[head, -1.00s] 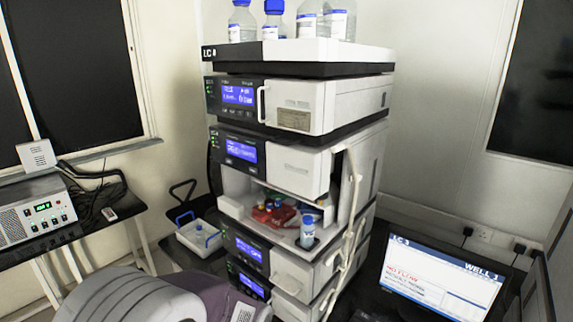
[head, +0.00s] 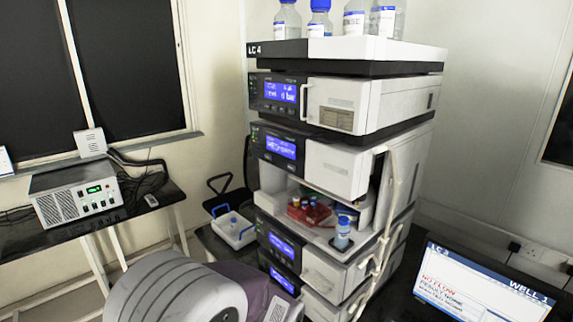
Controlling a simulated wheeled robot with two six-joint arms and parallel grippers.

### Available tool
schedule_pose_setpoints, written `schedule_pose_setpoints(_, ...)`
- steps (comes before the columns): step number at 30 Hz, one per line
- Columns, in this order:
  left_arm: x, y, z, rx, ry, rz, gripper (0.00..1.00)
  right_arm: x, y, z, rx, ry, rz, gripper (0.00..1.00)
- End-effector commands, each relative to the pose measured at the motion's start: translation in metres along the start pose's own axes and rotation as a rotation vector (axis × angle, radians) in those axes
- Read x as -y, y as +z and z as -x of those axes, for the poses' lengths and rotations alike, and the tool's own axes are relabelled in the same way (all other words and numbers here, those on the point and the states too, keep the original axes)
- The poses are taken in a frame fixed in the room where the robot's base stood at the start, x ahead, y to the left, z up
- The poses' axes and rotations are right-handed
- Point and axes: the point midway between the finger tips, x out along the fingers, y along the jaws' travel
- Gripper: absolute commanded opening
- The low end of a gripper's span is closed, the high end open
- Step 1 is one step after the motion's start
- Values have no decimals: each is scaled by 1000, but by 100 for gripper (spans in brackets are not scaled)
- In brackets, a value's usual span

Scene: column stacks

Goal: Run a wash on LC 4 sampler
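The instrument stack labelled LC 4 (head: 276,50) stands in the middle of the head view. Its upper module (head: 355,106) has a blue display that seems to read 0 bar. The module below, the sampler (head: 335,168) by its look, also has a lit blue display (head: 281,147), too blurred to read. Under its white front is an open bay. A red tray (head: 310,215) with several capped vials sits inside, and a blue-capped bottle (head: 342,235) stands upright at the bay's front right. Neither of my grippers is in view.
Several bottles (head: 287,22) stand on top of the stack. A monitor (head: 480,290) at lower right shows LC 3 and NO FLOW. A grey rounded shape blocks the bottom left.

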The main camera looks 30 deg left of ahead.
Motion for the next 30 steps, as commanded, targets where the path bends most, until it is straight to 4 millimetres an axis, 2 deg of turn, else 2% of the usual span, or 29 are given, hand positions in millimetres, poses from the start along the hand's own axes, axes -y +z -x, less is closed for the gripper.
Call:
schedule_pose_setpoints(21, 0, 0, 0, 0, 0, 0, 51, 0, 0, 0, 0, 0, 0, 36)
schedule_pose_setpoints(22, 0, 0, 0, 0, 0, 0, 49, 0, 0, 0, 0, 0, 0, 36)
schedule_pose_setpoints(23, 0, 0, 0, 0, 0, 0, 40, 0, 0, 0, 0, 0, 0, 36)
schedule_pose_setpoints(27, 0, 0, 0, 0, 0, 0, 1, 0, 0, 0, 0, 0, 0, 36)
schedule_pose_setpoints(30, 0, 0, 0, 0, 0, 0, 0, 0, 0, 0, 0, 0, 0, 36)
